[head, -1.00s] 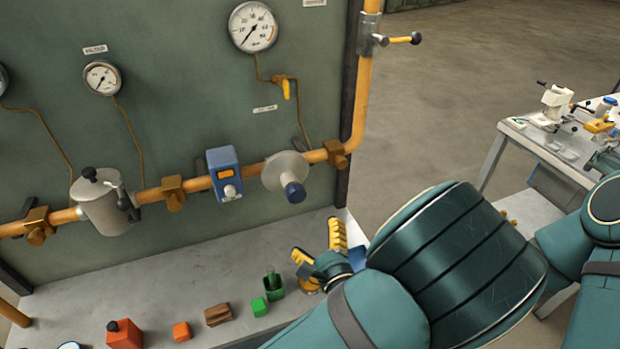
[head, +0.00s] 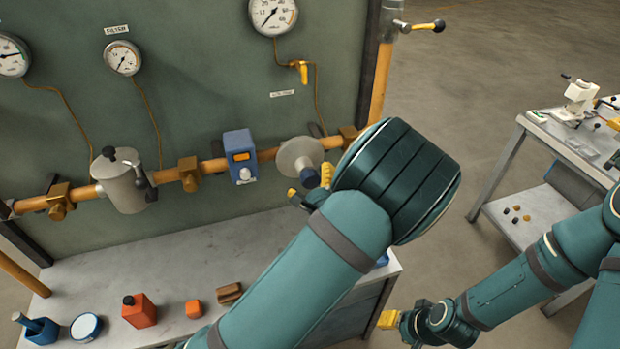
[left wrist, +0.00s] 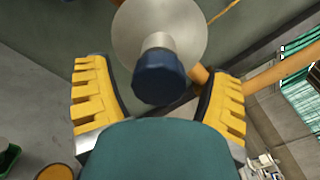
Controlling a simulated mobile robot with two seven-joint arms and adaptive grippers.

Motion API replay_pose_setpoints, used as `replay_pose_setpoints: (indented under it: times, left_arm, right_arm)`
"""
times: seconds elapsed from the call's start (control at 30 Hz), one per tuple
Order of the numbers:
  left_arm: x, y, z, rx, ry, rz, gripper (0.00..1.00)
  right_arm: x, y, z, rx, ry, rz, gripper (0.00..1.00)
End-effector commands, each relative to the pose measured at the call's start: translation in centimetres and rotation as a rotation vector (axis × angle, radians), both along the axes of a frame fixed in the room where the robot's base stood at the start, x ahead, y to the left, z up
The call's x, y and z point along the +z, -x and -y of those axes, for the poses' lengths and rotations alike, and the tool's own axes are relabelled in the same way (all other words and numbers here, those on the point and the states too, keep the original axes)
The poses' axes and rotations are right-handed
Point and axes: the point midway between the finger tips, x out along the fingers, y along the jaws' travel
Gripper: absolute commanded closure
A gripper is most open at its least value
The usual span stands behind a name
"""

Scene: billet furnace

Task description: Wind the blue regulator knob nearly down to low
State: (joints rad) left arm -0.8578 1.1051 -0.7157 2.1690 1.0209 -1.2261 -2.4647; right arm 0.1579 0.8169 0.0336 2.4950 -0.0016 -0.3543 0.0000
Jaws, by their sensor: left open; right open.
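The blue regulator knob (head: 309,178) sticks out from the round grey regulator body (head: 297,155) on the orange pipe. My left gripper (head: 312,186) is at the knob, partly hidden by my left arm. In the left wrist view the dark blue knob (left wrist: 158,78) lies between the two spread yellow fingers, with a gap on each side. The left gripper is open and does not visibly touch the knob. My right gripper (head: 388,320) is low at the bottom, away from the panel, open and holding nothing visible.
On the pipe left of the regulator are a blue box (head: 239,157) and a grey filter canister (head: 123,180). Gauges (head: 272,14) hang above. The bench (head: 200,245) below holds an orange bottle (head: 139,310) and small blocks. A side table (head: 560,150) stands at right.

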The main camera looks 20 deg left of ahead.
Motion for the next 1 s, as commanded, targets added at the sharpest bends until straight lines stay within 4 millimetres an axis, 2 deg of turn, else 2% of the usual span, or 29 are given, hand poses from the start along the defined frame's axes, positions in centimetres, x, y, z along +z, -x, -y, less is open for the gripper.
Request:
replay_pose_setpoints:
  times: [0.33,0.37,0.5,0.53,0.57,1.0]
  left_arm:
    - [-0.03,-0.33,-0.24,-0.001,0.000,-0.001,0.19]
    - [-0.03,-0.32,-0.23,-0.001,0.000,-0.001,0.22]
    - [-0.03,-0.32,-0.22,-0.001,0.000,-0.001,0.71]
    - [-0.03,-0.32,-0.22,-0.001,0.000,-0.001,0.82]
    - [-0.03,-0.32,-0.22,-0.001,0.000,-0.001,0.87]
    - [-0.04,-0.32,-0.22,0.000,0.063,0.042,0.87]
  right_arm:
    - [0.02,-0.01,0.00,0.000,0.000,0.000,0.53]
    - [0.02,-0.01,0.01,0.000,0.000,0.000,0.53]
    - [0.02,-0.01,0.01,0.000,0.000,0.000,0.53]
    - [0.02,-0.01,0.01,0.000,0.000,0.000,0.53]
    - [0.02,-0.01,0.01,0.000,0.000,0.000,0.53]
    - [-0.01,0.00,0.01,0.000,0.000,0.000,0.53]
